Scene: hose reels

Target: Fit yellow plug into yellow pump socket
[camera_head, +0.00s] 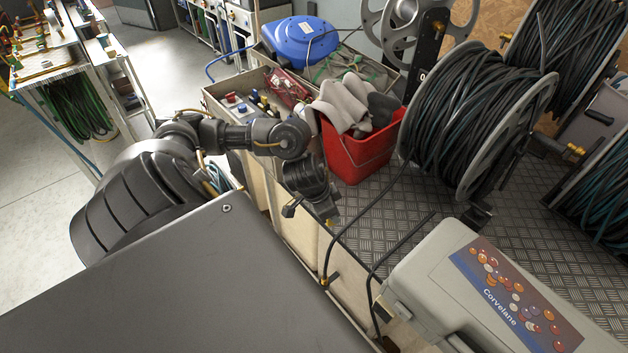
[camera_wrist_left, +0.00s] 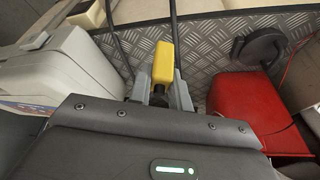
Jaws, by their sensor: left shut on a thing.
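My left gripper (camera_head: 314,208) hangs over the side edge of the metal platform in the head view, left of the grey case. In the left wrist view its two fingers (camera_wrist_left: 161,90) are shut on the yellow plug (camera_wrist_left: 163,62). A black cable runs up from the plug there. In the head view only a small yellow bit of the plug (camera_head: 331,222) shows at the fingertips. I cannot make out the yellow pump socket in either view. My right gripper is not in view.
A red bucket (camera_head: 350,152) with gloves stands behind the gripper. A grey case (camera_head: 430,262) lies at the front right. A large hose reel (camera_head: 470,120) stands on the chequered platform (camera_head: 480,255). A dark hose with a brass-coloured end (camera_head: 325,282) drops over the edge.

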